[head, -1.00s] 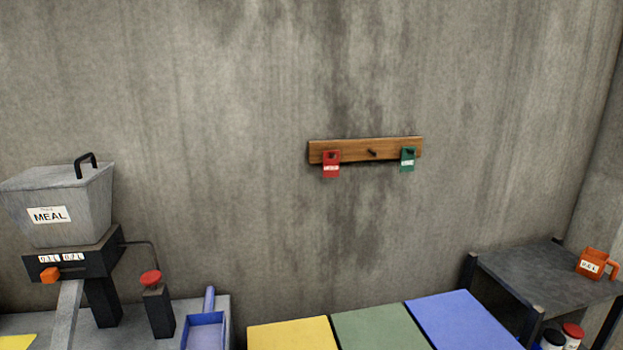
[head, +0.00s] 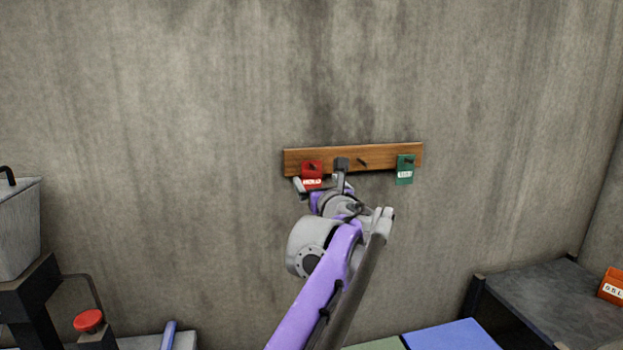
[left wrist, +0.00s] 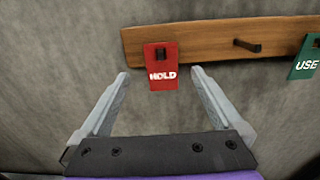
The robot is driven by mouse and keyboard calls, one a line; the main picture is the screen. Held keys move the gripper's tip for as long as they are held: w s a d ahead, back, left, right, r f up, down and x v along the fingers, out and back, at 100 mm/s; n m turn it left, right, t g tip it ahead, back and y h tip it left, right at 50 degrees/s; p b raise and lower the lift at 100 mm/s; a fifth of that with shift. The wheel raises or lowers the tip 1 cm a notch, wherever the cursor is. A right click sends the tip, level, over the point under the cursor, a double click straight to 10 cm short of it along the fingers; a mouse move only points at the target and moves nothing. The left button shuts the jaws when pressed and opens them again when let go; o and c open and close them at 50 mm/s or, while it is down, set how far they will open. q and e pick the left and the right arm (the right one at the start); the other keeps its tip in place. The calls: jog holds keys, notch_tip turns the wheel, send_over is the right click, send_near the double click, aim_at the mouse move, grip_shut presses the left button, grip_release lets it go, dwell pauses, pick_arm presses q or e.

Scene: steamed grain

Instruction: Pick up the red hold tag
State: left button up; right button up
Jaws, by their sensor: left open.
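The red hold tag (head: 312,169) hangs from a peg near the left end of a wooden rail (head: 335,158) on the wall. Its lower part is partly covered by my left gripper in the head view. In the left wrist view the tag (left wrist: 162,74) shows "HOLD" in white. My left gripper (left wrist: 160,76) is open, its two fingers pointing up toward the rail with one on each side of the tag. The fingers appear apart from the tag. My right gripper is not in view.
A bare peg (head: 362,161) sits mid-rail, and a green tag (head: 405,170) marked "USE" hangs at the right end. A grey hopper (head: 20,225) stands at left. A dark shelf (head: 530,290) with an orange container (head: 612,287) is at lower right.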

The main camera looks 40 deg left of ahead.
aim_at(312, 174)
pick_arm(q)
jog(key=x, duration=0.6)
jog(key=shift+w+f+p, duration=0.15)
jog(key=shift+f+p, duration=0.1)
jog(key=shift+p, duration=0.05)
jog(key=shift+d, duration=0.1)
jog(key=shift+c, duration=1)
jog(key=c, duration=1.2)
